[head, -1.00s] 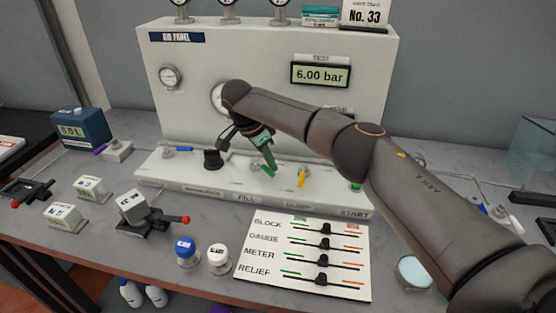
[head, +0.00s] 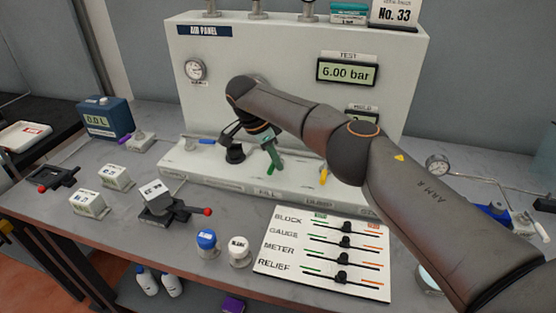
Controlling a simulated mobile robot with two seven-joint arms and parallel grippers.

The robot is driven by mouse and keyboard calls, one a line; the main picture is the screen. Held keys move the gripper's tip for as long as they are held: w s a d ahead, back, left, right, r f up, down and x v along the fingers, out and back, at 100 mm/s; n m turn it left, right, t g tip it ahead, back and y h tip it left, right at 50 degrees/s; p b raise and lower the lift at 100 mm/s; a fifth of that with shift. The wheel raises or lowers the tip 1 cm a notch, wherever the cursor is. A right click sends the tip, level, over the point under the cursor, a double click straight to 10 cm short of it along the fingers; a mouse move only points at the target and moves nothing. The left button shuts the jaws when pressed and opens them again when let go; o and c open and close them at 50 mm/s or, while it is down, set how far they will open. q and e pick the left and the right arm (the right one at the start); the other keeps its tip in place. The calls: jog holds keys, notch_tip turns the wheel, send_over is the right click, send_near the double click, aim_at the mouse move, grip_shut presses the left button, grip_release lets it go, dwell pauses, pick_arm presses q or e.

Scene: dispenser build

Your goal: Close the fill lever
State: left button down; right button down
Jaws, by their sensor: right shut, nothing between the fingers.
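The white air panel (head: 390,115) has a base ledge with several levers. A short green lever (head: 271,169), on the stretch I take to be the fill place, shows partly under my right gripper (head: 275,158). The gripper is shut with nothing held, its tip pointing down at or just above that lever. Whether they touch cannot be told. My arm and gripper hide the lever's pivot. A blue lever (head: 207,141) and a black knob (head: 235,152) are to the left, a yellow lever (head: 323,175) to the right. My left gripper is not in view.
A display (head: 347,72) reads 6.00 bar. In front lie a slider card (head: 270,262), two small jars (head: 207,243) and a red-tipped lever valve (head: 170,207). A blue meter box (head: 104,118) stands at the left. My right arm covers the panel's right side.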

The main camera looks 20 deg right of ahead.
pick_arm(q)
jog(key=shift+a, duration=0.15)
pick_arm(e)
jog(key=shift+w+a, duration=0.1)
jog(key=shift+a, duration=0.15)
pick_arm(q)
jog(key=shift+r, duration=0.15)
